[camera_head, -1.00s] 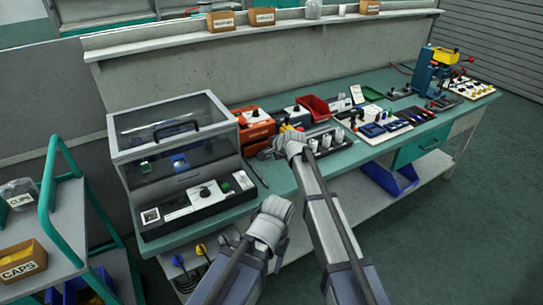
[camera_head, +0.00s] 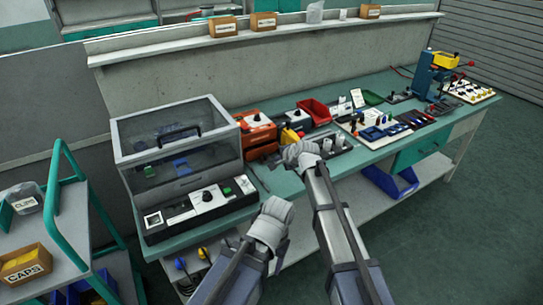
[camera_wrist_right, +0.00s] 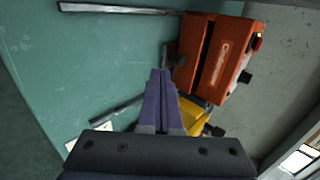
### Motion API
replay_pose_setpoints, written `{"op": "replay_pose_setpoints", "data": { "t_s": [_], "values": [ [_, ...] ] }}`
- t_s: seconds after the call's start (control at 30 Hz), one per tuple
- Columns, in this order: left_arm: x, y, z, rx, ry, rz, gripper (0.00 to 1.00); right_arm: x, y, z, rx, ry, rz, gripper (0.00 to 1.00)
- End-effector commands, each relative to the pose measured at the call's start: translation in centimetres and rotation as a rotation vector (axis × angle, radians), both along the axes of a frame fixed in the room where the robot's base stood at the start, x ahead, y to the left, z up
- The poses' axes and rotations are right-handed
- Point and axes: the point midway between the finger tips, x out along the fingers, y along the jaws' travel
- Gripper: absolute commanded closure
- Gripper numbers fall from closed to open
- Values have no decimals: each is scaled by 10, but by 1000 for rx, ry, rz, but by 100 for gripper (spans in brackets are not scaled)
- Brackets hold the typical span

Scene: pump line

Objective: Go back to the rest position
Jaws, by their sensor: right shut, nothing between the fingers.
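My right gripper (camera_wrist_right: 162,75) is shut and empty. Its fingers point over the green bench top (camera_wrist_right: 90,70) in the right wrist view, beside an orange box (camera_wrist_right: 222,55) and a yellow item (camera_wrist_right: 195,112). In the head view my right arm reaches over the bench's front edge, and its wrist hides most of the gripper. My left arm ends in front of the bench, low in the middle of the head view. Its wrist shows, but its fingers are hidden.
A clear-lidded enclosure (camera_head: 170,135) stands on the bench's left end. The orange box (camera_head: 258,132) and a red bin (camera_head: 317,110) stand behind my right wrist. A trolley with a caps box (camera_head: 25,265) is at left. Floor at lower right is clear.

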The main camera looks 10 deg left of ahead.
Motion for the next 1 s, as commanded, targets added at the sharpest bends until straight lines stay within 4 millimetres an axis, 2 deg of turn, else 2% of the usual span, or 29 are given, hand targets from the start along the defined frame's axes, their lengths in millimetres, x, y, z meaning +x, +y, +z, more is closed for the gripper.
{"op": "replay_pose_setpoints", "data": {
  "t_s": [0.03, 0.3, 0.67, 0.73, 0.77, 0.87, 1.0],
  "values": [
    [0, 0, 18, 0, 0, 0, 38, -11, -7, 18, 0, 0, -1, 100],
    [0, 0, 49, 0, 0, 1, 38, -40, -28, 49, 0, 1, -1, 100],
    [0, 0, 51, 0, 0, 0, 38, -44, -33, 50, -3, 2, 1, 100],
    [0, 0, 51, 0, 0, 0, 38, -51, -39, 47, -28, 5, 17, 100],
    [0, 0, 51, 0, 0, 0, 38, -56, -44, 45, -50, 6, 30, 100],
    [0, 0, 51, 0, 0, 0, 38, -90, -73, 31, -183, 25, 125, 100],
    [0, 0, 51, 0, 0, 0, 38, -157, -130, 7, -431, 90, 336, 100]
  ]
}}
